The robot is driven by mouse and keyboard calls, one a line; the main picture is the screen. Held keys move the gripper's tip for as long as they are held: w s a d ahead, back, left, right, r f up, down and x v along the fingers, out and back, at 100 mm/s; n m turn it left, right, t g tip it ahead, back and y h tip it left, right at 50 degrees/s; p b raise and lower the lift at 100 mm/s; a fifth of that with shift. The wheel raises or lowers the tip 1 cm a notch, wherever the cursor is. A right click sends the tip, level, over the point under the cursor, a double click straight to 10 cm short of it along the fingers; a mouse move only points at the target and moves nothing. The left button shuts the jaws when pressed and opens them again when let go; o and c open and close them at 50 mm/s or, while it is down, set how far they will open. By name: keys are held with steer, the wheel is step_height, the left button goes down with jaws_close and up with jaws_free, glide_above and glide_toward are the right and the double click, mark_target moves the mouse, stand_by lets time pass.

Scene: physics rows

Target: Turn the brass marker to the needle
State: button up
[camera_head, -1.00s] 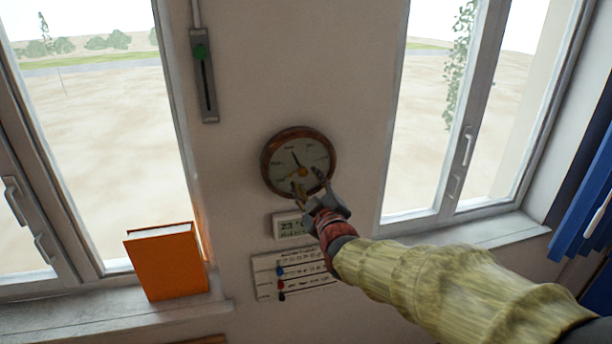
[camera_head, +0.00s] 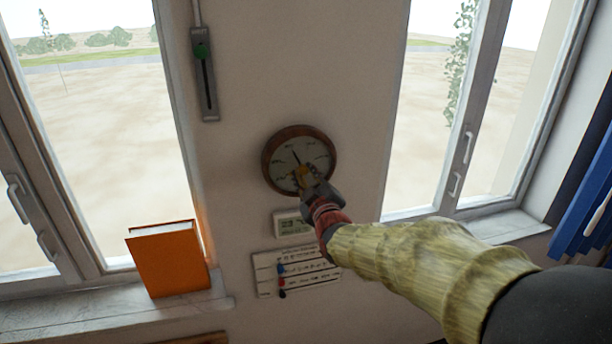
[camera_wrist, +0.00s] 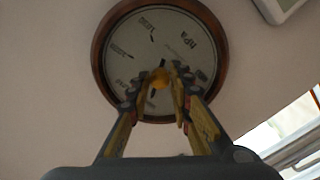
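The round barometer hangs on the wall, with a brown wooden rim (camera_head: 268,150) and a pale dial (camera_head: 316,150). It also shows in the wrist view (camera_wrist: 222,60). Its thin dark needle (camera_head: 296,155) points up and slightly left in the head view. The brass marker's yellow knob (camera_wrist: 160,77) sits at the dial's middle. My gripper (camera_wrist: 161,73) has its fingertips close in on both sides of this knob and looks shut on it. It also shows in the head view (camera_head: 304,176). The fingers hide part of the lower dial, and I cannot make out the marker's pointer.
A small digital display (camera_head: 291,224) and a white panel with coloured sliders (camera_head: 266,276) are below the barometer. An orange book (camera_head: 168,262) stands on the left sill. Windows flank the wall.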

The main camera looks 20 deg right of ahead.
jaws_close()
steer(key=shift+f+m+b, duration=0.15)
steer(key=shift+m+b, duration=0.15)
steer(key=shift+b, duration=0.35)
steer(key=m+b, duration=0.1)
steer(key=b, duration=0.1)
steer(key=m+b, duration=0.2)
steer(key=b, duration=0.1)
steer(key=shift+f+m+b, duration=0.2)
steer(key=shift+m+b, duration=0.1)
steer(key=shift+b, duration=0.05)
steer(key=m+b, duration=0.4)
steer(key=b, duration=0.1)
steer(key=shift+m+b, duration=0.3)
steer(key=shift+b, duration=0.05)
steer(key=m+b, duration=0.5)
steer(key=shift+a+r, duration=0.1)
steer(key=m+b, duration=0.5)
steer(key=shift+r+m, duration=0.15)
steer(key=shift+m, duration=0.25)
steer(key=shift+o, duration=2.2)
jaws_free()
